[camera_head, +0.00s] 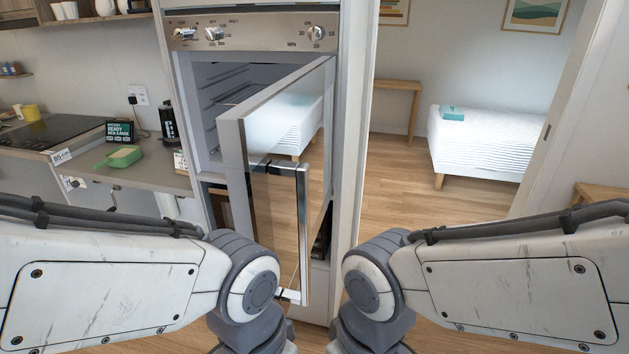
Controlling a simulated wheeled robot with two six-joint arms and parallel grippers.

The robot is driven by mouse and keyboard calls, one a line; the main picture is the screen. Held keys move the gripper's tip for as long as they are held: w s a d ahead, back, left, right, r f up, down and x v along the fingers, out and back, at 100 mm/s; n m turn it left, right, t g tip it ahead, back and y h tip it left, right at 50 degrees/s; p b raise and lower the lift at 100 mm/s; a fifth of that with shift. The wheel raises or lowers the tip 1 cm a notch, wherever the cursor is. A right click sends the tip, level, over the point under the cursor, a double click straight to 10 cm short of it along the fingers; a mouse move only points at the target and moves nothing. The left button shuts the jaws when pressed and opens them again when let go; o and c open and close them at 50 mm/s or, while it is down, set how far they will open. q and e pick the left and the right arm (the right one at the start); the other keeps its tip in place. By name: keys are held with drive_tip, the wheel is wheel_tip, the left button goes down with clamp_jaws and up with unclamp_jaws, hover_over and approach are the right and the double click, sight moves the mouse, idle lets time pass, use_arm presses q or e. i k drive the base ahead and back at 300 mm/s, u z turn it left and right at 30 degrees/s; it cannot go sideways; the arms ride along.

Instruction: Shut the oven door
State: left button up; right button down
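The oven (252,33) is built into a tall white cabinet, with knobs on the panel above its opening. Its door (276,120) is hinged on the right side and stands open, swung out toward me. The silver vertical handle (304,225) is on the outer face of the door. Racks show inside the cavity (222,88). My two arms come in from left and right and bend downward near the bottom middle. Both grippers are below the picture edge, out of view. The lower end of the door is partly hidden by my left arm.
A counter (150,175) on the left holds a cooktop (50,132), a black kettle (169,120), a green item (119,157) and a small display (119,132). Right of the oven, a doorway opens to a room with a bed (485,140) and a wooden table (397,86).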

sight(290, 122)
drive_tip(key=u, duration=1.45)
drive_tip(key=k, duration=1.1)
drive_tip(key=z, duration=1.8)
drive_tip(key=i, duration=0.5)
